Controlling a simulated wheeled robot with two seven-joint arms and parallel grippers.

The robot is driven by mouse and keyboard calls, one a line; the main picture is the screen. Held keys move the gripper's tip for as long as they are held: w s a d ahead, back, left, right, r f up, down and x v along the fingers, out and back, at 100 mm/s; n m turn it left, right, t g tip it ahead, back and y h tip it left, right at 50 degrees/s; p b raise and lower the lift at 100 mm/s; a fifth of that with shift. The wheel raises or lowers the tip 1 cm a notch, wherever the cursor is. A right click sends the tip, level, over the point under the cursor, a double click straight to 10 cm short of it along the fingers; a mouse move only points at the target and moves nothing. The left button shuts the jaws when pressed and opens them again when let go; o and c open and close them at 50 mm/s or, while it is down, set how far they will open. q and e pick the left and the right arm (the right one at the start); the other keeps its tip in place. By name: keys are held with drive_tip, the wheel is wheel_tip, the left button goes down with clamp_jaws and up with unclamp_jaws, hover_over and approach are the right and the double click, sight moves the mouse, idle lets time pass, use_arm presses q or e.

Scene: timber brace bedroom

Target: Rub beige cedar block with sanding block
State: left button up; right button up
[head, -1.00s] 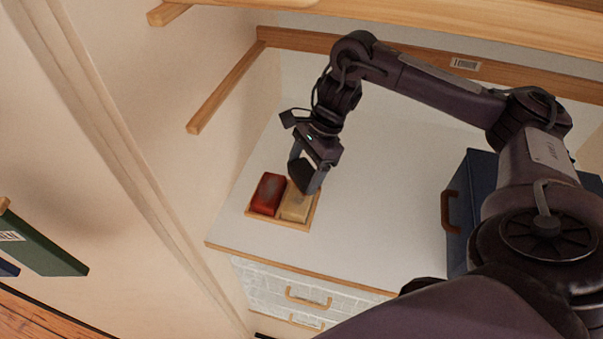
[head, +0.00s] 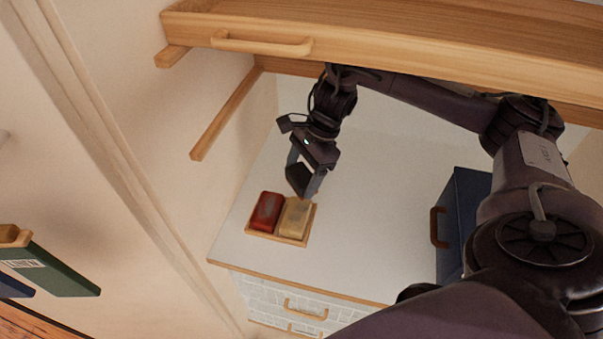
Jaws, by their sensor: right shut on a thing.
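The beige cedar block (head: 296,218) lies in the right half of a small wooden tray on the white dresser top. A red block (head: 267,211) lies beside it in the left half. My right gripper (head: 303,184) is just above and behind the beige block. It is shut on a dark grey block (head: 298,179), which appears to be the sanding block. The held block looks slightly raised from the beige block, though contact at its lower edge is hard to judge. My left gripper is out of view.
The wooden tray (head: 277,237) sits near the left front of the dresser top (head: 350,235). A dark blue case (head: 462,215) stands at the right. The middle of the top is clear.

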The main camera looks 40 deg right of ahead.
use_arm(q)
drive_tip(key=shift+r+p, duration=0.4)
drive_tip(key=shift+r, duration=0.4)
use_arm(e)
drive_tip(key=shift+r, duration=0.8)
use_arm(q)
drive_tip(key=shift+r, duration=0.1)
use_arm(e)
drive_tip(key=shift+r, duration=0.1)
drive_tip(key=shift+w+r+p, duration=0.1)
drive_tip(key=shift+r+p, duration=0.55)
drive_tip(key=shift+p, duration=0.1)
drive_tip(key=shift+d+r+p, duration=0.1)
drive_tip(key=shift+r+p, duration=0.3)
drive_tip(key=shift+r, duration=0.4)
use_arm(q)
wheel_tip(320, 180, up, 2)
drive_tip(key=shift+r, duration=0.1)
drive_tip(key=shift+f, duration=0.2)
use_arm(e)
drive_tip(key=shift+w+f, duration=0.1)
